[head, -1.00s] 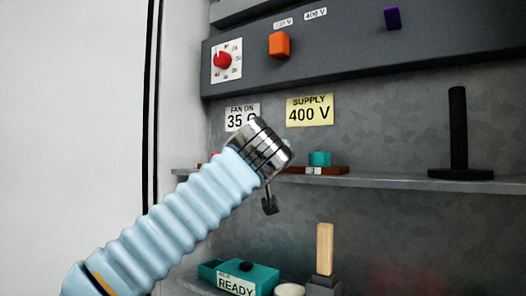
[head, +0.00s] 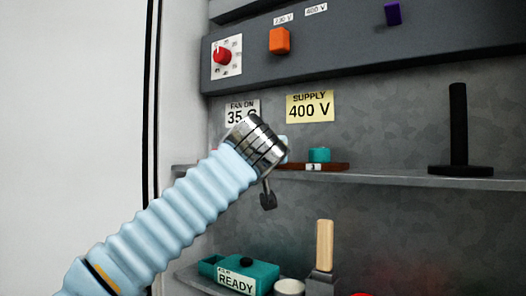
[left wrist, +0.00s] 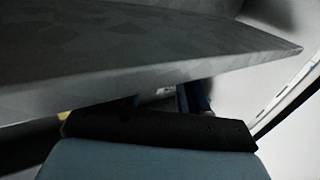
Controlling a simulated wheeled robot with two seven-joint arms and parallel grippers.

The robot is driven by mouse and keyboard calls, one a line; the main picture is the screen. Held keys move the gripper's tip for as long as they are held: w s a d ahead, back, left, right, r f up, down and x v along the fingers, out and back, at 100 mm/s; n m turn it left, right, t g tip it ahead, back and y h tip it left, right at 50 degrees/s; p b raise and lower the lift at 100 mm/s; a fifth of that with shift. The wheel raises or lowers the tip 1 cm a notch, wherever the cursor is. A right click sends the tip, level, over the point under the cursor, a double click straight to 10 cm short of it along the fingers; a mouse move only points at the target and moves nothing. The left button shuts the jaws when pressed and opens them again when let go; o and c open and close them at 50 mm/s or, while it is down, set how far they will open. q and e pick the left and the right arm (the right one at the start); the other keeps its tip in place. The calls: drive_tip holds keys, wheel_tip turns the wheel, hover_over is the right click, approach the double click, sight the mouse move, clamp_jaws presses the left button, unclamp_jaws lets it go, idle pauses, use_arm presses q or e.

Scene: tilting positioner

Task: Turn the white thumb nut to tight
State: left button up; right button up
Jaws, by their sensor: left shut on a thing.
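My left gripper is at the left end of a brown board (head: 335,167) on the shelf. In the head view my silver wrist hides its fingers and what they hold. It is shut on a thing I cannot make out. A small pale piece (head: 285,146) shows just past the wrist; I cannot tell whether it is the white thumb nut. A teal block (head: 319,155) stands on the board, just right of the wrist. In the left wrist view, dark finger parts (left wrist: 183,98) show partly behind a grey slab, near a small pale patch (left wrist: 165,91). My right gripper is not in view.
The grey shelf (head: 380,180) runs right to a black post (head: 458,130). Above are a red dial (head: 222,56) and an orange knob (head: 279,40). Below are a teal box (head: 262,273), a white round thing (head: 289,287) and a wooden handle (head: 324,245).

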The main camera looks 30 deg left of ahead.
use_arm(q)
drive_tip(key=shift+h, duration=0.3)
drive_tip(key=shift+s+a+m+t+h, duration=0.1)
drive_tip(key=shift+a+m+t+h, duration=0.1)
drive_tip(key=shift+m+t+h, duration=0.5)
drive_tip(key=shift+a+m+h, duration=0.15)
drive_tip(key=shift+m+h, duration=0.65)
drive_tip(key=shift+h, duration=0.4)
drive_tip(key=m+h, duration=0.2)
drive_tip(key=h, duration=0.1)
drive_tip(key=shift+a+r+t, duration=0.1)
drive_tip(key=shift+a+t, duration=0.2)
drive_tip(key=m+h, duration=0.2)
drive_tip(key=h, duration=0.1)
drive_tip(key=m+h, duration=0.1)
drive_tip(key=h, duration=0.1)
drive_tip(key=shift+a+p, duration=0.3)
drive_tip(key=shift+p, duration=0.05)
drive_tip(key=m+g+h, duration=0.1)
drive_tip(key=m+h+p, duration=0.1)
drive_tip(key=h, duration=0.1)
drive_tip(key=m+g+h, duration=0.1)
drive_tip(key=h, duration=0.1)
drive_tip(key=shift+w+a+m+g+p, duration=0.2)
drive_tip(key=shift+a+m+g+p, duration=0.05)
drive_tip(key=shift+m+g+p, duration=0.1)
drive_tip(key=shift+m+g+h, duration=0.25)
drive_tip(key=shift+m+h, duration=0.1)
drive_tip(key=shift+h, duration=0.25)
drive_tip(key=shift+f, duration=0.2)
